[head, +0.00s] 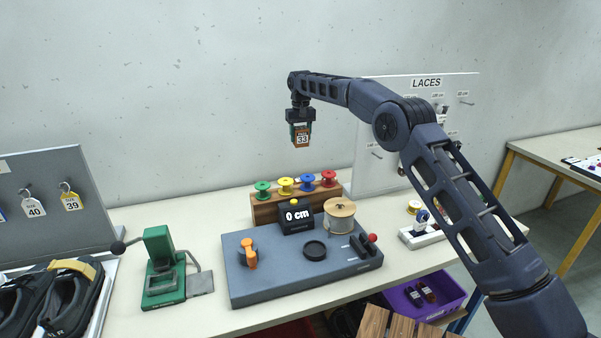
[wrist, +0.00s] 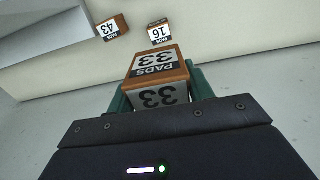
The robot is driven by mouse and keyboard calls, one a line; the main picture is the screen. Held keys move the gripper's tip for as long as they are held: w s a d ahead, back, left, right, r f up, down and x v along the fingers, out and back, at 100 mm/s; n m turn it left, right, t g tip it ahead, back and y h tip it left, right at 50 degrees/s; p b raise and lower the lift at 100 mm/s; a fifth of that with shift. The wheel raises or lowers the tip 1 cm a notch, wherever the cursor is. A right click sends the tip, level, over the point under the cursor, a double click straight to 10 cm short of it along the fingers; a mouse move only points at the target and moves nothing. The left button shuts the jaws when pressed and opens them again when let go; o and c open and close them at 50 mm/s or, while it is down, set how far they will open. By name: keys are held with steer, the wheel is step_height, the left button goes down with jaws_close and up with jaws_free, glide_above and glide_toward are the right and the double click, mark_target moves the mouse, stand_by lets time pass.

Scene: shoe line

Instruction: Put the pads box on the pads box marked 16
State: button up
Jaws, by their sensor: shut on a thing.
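My gripper (head: 301,124) is raised in front of the wall, well above the bench. It is shut on an orange-brown pads box (head: 302,140) with a white label reading 33. In the wrist view the same box shows its PADS 33 label between green fingers (wrist: 160,92). The pads box marked 16 (wrist: 158,34) sits beyond the held box on a pale surface, apart from it. I cannot make it out in the head view.
Another box marked 43 (wrist: 112,28) sits left of the 16 box. On the bench (head: 200,322) stand a green press (head: 160,265), a grey measuring station (head: 300,285) and a rack of coloured spools (head: 292,205). A LACES board (head: 385,130) stands behind my arm.

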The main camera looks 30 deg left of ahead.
mark_target(301, 142)
step_height(301, 142, down, 16)
steer(key=shift+r, duration=0.15)
stand_by(0.4)
steer(key=o, duration=1)
step_height(301, 142, up, 12)
stand_by(0.6)
